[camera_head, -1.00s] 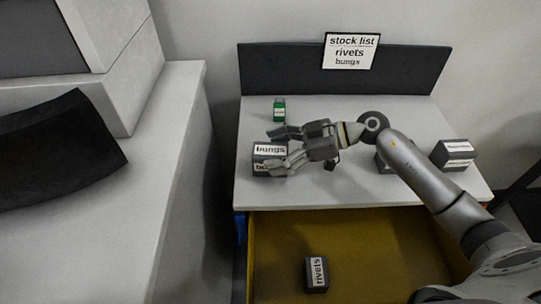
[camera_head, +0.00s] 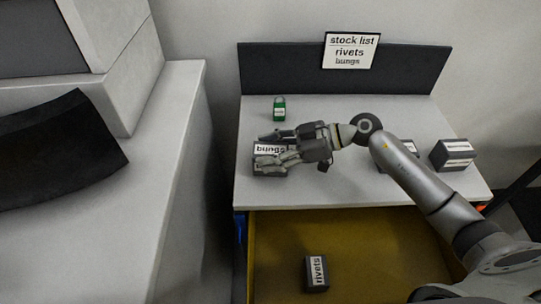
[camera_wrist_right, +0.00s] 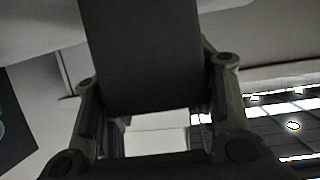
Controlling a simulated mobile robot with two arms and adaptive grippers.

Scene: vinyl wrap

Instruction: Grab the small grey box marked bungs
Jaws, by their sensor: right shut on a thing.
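The small grey box marked bungs (camera_head: 268,149) is on the white worktop at its left side, its white label facing up. My right gripper (camera_head: 272,148) reaches it from the right and is shut on it, with one finger on the far side and one across the near side. In the right wrist view the dark box (camera_wrist_right: 142,55) fills the space between the two fingers (camera_wrist_right: 155,95). I cannot tell whether the box is lifted off the worktop. My left gripper is not in view.
A green item (camera_head: 279,109) stands behind the box. Grey boxes (camera_head: 453,154) sit at the right of the worktop (camera_head: 330,190), one partly behind my arm. A box marked rivets (camera_head: 317,273) lies in the open yellow drawer (camera_head: 380,260). A stock list sign (camera_head: 350,51) stands at the back.

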